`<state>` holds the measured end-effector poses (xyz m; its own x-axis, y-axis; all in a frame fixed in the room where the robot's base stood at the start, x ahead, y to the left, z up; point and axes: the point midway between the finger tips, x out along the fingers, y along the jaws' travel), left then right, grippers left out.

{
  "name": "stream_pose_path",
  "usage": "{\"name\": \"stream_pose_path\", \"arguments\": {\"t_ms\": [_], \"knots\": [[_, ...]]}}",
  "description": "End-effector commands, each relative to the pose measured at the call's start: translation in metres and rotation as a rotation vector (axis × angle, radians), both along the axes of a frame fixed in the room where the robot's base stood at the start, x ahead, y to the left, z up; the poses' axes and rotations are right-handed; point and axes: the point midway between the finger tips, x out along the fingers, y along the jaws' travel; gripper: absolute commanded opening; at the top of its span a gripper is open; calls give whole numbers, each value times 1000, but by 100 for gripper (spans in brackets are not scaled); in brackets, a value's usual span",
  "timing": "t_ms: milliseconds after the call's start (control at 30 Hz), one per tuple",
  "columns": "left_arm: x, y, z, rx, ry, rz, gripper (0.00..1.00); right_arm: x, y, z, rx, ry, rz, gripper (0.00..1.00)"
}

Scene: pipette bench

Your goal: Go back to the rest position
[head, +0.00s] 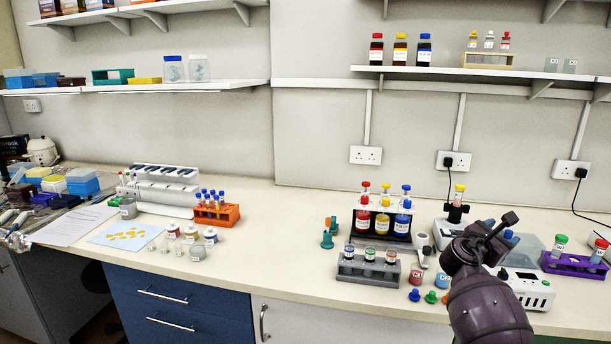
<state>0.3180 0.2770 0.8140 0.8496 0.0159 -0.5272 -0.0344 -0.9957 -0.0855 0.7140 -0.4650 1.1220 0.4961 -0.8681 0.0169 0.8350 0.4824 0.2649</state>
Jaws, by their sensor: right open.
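My right gripper (499,238) shows at the lower right, with its dark arm coming up from the bottom edge. It is open, and I see nothing held in it. It is over the right part of the bench (290,250), in front of a white bench device (525,290), and hides part of it. I cannot tell its exact height above the bench. My left gripper is not in view.
Near the right gripper are a grey vial rack (367,272), a stand with red, yellow and blue bottles (382,222) and a purple rack (575,266). An orange tube rack (217,215) stands further left. The bench's middle is clear.

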Motion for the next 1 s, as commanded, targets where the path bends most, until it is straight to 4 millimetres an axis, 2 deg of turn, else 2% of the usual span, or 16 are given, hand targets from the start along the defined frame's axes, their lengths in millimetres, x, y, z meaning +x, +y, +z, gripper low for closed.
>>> {"name": "stream_pose_path", "arguments": {"t_ms": [167, 333, 433, 533, 667, 767, 1000], "knots": [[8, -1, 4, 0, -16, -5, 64, 15, 16, 7, 216, -280, 130, 58], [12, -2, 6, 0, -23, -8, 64, 28, 51, 23, 529, -602, 306, 58], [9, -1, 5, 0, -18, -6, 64, 26, 73, 16, 751, -761, 400, 58], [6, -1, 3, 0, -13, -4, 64, 16, 95, -3, 1000, -895, 469, 58], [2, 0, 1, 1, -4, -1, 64, -12, 126, -39, 1366, -1035, 508, 58], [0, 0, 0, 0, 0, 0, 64, -41, 145, -70, 1626, -1107, 486, 58], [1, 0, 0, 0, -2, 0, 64, -121, 178, -135, 2094, -1201, 322, 58]]}}
